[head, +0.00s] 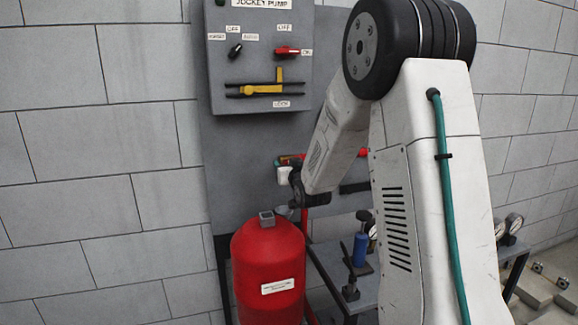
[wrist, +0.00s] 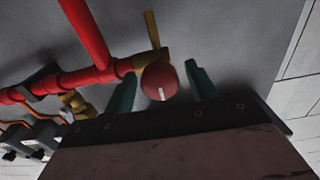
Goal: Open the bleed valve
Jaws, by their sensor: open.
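A round red knob (wrist: 160,82) with a white mark sits at a brass fitting (wrist: 147,63) on the red pipe; I take it for the bleed valve handle. In the wrist view my gripper (wrist: 161,70) is open, with one green finger on each side of the knob. Gaps show between the knob and both fingers, and no grip is visible. In the head view my gripper (head: 287,163) is at the grey panel below the control box, small and partly hidden by my arm. The knob cannot be told clearly there.
Red pipework (wrist: 95,75) runs left of the knob, with another brass fitting (wrist: 74,102) lower down. A red tank (head: 268,275) stands below my gripper. The jockey pump box (head: 262,70) hangs above. A bench with a blue part (head: 360,249) is at right.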

